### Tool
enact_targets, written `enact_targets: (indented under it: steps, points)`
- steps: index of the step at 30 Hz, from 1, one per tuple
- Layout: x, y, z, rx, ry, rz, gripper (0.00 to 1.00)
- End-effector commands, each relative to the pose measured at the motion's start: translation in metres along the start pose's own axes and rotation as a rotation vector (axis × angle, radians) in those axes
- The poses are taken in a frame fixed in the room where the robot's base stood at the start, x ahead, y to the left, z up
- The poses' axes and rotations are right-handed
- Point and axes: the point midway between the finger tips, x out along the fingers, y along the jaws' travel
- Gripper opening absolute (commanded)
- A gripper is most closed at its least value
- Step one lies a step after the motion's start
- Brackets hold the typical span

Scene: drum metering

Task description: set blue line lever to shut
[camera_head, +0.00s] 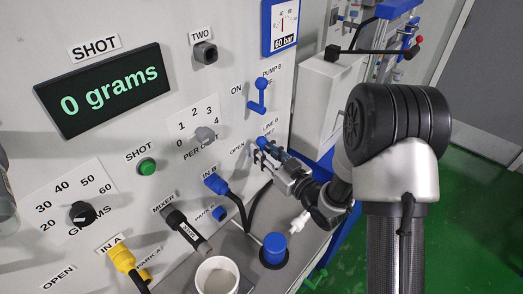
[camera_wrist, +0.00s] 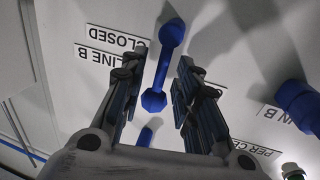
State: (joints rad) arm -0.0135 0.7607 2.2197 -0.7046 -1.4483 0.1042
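The blue line lever (camera_head: 262,143) is on the panel beside the LINE B label (camera_head: 270,127), largely hidden by my gripper in the head view. In the wrist view the blue lever (camera_wrist: 161,70) is a short bar with a knob at each end, lying between my two fingers. The CLOSED label (camera_wrist: 117,34) is to its left there, above the LINE B label (camera_wrist: 108,62). My gripper (camera_wrist: 160,95) is open around the lever, with gaps visible on both sides. In the head view my gripper (camera_head: 273,158) is close to the panel. The OPEN label (camera_head: 237,149) is left of it.
The blue PUMP B lever (camera_head: 258,94) is above my gripper. The blue IN B hose fitting (camera_head: 216,184) is to its lower left. A blue-capped container (camera_head: 274,247) and a white cup (camera_head: 217,276) stand below. Green floor (camera_head: 450,230) is at the right.

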Motion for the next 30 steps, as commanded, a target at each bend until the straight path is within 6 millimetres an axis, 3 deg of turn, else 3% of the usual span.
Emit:
enact_targets:
  steps: [4,14,26,30]
  points:
    - [0.0112,-0.0005,0.0002,-0.001,0.0,-0.001,0.29]
    - [0.0134,-0.0002,0.0,0.0,-0.001,0.0,0.28]
    - [0.0131,-0.0002,0.0001,0.0,-0.001,0.0,0.02]
    - [0.0131,-0.0002,0.0002,0.0,-0.001,0.0,0.0]
